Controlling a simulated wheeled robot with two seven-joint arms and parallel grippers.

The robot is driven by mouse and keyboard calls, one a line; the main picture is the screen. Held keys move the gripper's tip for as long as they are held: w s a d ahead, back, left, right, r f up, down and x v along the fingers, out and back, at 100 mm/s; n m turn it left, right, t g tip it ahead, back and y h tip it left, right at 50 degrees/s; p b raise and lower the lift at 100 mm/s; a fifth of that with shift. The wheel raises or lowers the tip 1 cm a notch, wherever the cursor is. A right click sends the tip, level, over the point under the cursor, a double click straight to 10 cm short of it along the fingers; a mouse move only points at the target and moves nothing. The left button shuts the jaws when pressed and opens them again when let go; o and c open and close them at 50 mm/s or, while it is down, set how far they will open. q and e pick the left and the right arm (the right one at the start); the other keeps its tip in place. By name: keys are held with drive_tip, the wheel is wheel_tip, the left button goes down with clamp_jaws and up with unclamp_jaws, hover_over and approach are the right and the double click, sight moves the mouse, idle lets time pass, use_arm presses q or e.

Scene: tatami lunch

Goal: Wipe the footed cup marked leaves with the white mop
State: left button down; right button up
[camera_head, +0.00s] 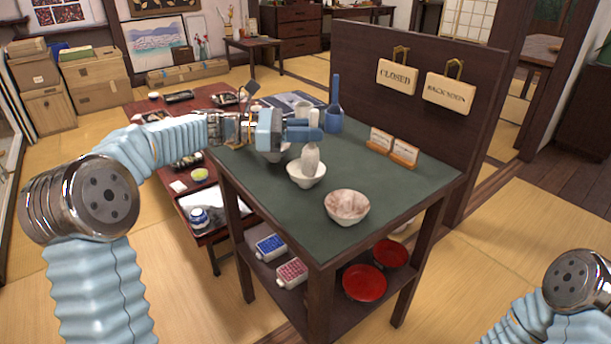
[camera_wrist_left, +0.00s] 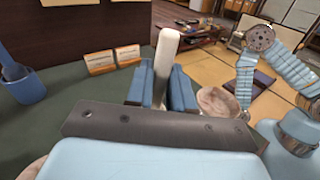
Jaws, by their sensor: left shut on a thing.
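My left gripper (camera_head: 308,133) is above the green-topped stand and shut on the white mop. The mop's pale head (camera_head: 311,160) points down over a white footed cup (camera_head: 306,175), and appears to reach into its mouth; I cannot tell whether they touch. In the left wrist view, the mop's white handle (camera_wrist_left: 166,55) stands between my blue fingers (camera_wrist_left: 163,88). A cup with reddish-brown marks (camera_head: 347,206) stands nearer the front, and also shows in the left wrist view (camera_wrist_left: 218,103). Another cup is mostly hidden behind my gripper. I cannot make out which cup bears leaves. My right gripper is out of view.
A blue holder (camera_head: 333,121) and small cards on a wooden stand (camera_head: 392,148) are at the back of the top. A dark panel with hanging signs (camera_head: 397,77) rises behind. Red dishes (camera_head: 364,282) sit on the lower shelf. The top's front right is clear.

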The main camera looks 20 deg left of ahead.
use_arm(q)
wheel_tip(320, 180, up, 10)
drive_tip(key=shift+f, duration=0.2)
idle(0.5)
